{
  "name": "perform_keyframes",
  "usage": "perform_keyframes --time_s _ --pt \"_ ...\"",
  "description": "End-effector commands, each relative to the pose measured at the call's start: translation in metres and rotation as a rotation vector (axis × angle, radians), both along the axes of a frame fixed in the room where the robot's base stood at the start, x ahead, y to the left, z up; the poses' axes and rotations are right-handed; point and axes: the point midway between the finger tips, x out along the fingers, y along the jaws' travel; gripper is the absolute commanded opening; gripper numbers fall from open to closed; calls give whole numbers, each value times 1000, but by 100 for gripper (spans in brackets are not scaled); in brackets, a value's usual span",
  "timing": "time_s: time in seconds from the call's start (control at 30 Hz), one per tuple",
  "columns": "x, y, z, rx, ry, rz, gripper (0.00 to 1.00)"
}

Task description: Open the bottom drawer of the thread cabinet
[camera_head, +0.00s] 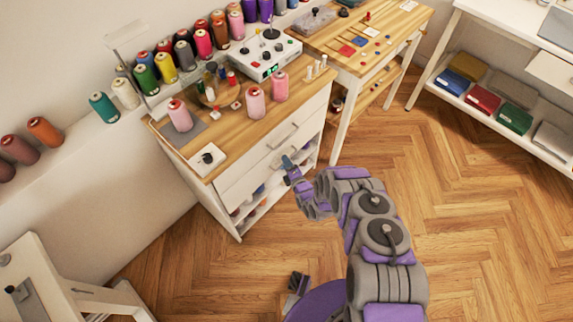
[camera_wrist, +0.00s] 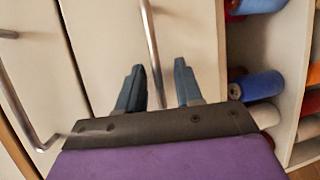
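The thread cabinet (camera_head: 228,187) is white with a wooden top, two drawer fronts and open shelves below them. The upper drawer handle (camera_head: 283,135) is a metal bar; it also shows at the left of the wrist view (camera_wrist: 17,100). The bottom drawer (camera_wrist: 192,35) looks shut. Its handle (camera_wrist: 152,45) runs down to between my fingers in the wrist view. My gripper (camera_wrist: 160,88) is open at this handle, with a gap visible on either side of the bar. In the head view, my gripper (camera_head: 290,168) is in front of the lower drawer, hiding part of it.
Spools (camera_wrist: 257,86) lie on the open shelves below the drawers. Pink cones (camera_head: 255,104) and a white control box (camera_head: 264,53) stand on the cabinet top. A wooden table (camera_head: 342,60) stands close to the cabinet's right. The wooden floor (camera_head: 470,210) at right is clear.

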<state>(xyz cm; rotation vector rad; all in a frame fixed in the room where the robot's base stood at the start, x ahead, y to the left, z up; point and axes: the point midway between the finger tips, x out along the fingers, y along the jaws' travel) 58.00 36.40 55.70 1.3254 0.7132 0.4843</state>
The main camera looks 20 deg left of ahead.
Motion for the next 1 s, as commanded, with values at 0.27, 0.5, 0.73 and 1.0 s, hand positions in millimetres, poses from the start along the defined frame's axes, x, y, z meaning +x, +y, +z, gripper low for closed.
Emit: perform_keyframes --time_s 0.27,0.5,0.73,1.0 --pt "3 1 0 2 2 -1 35" --pt "3 3 -1 -2 2 0 22" --pt "3 3 -1 -2 2 0 0" --pt "2 2 -2 -1 4 0 0"
